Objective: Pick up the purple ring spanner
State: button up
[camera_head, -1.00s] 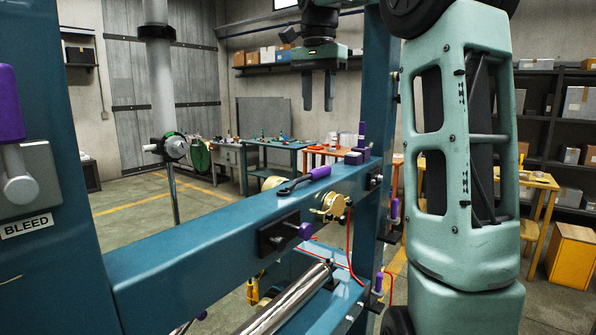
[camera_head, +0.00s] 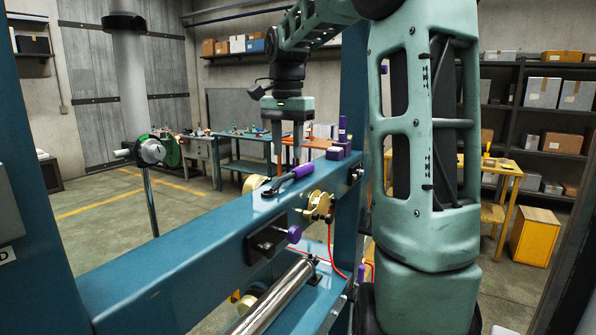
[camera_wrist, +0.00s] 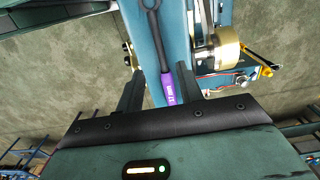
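The purple ring spanner (camera_head: 303,171) lies on top of the blue beam, its dark ring end toward the left and its purple handle toward the right. In the wrist view its purple handle (camera_wrist: 169,87) shows between my two fingers, with the dark shank and ring running to the top edge. My gripper (camera_head: 288,150) is open and empty and points down above the spanner. In the wrist view the fingers of my gripper (camera_wrist: 160,72) stand apart on either side of the handle. I cannot tell the exact height gap.
The blue beam (camera_head: 190,252) crosses the view to a blue post. A brass-coloured roller (camera_wrist: 220,50) is beside the beam.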

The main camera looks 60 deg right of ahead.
aim_at(287, 176)
jog(key=shift+w+f+p, duration=0.1)
jog(key=shift+f+p, duration=1.1)
jog(key=shift+f, duration=1.8)
grip_shut()
